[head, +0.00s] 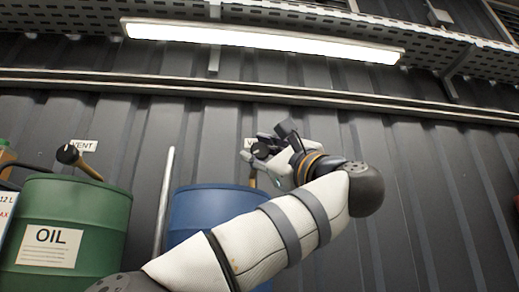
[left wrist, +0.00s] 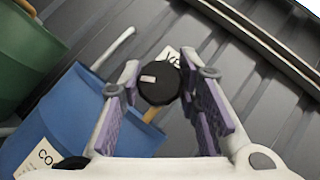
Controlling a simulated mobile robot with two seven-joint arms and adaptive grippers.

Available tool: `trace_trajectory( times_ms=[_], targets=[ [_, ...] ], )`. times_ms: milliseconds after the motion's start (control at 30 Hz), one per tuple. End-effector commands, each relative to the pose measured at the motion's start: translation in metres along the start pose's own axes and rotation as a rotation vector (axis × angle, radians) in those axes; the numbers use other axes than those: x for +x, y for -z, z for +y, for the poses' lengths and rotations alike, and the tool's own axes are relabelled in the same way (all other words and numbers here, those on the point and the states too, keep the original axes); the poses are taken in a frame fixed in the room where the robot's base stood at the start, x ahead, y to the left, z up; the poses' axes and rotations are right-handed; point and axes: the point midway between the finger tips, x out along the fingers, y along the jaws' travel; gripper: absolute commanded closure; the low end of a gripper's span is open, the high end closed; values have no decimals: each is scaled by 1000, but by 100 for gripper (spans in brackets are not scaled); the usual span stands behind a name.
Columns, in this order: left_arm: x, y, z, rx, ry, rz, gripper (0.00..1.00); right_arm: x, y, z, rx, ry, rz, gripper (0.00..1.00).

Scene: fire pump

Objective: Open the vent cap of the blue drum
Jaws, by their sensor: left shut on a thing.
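The blue drum (head: 195,212) stands behind my left forearm in the head view, which hides much of it. It also shows at the left of the left wrist view (left wrist: 72,108). Its round black vent cap (left wrist: 158,84) sits on a brass-coloured pipe (left wrist: 153,116) above the drum. My left gripper (head: 257,149) is at the cap, with its fingers on either side of it. In the left wrist view the two purple-padded fingers flank the cap, and the gripper is shut on it. The cap is partly hidden by the fingers in the head view. My right gripper is not in view.
A green OIL drum (head: 75,222) stands at the left with its own black vent cap (head: 68,154). A grey upright pipe (head: 164,200) stands between the drums. The corrugated wall is close behind. Open space lies right of my arm.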

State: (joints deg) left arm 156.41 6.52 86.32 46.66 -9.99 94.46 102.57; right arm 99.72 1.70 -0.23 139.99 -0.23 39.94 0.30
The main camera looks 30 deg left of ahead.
Motion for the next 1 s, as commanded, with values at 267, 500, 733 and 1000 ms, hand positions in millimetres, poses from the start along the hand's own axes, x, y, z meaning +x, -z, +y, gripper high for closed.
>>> trace_trajectory(
  times_ms=[267, 500, 733, 1000],
  targets=[
    [1, -1, 0, -1, 1, -1, 49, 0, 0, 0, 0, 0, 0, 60],
    [0, 0, 0, 0, 1, 0, 49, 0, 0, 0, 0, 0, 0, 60],
    [-31, 0, -1, 0, 7, 1, 49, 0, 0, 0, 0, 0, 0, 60],
    [-100, 0, -1, -1, 5, 0, 49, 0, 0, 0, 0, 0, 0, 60]
  ],
)
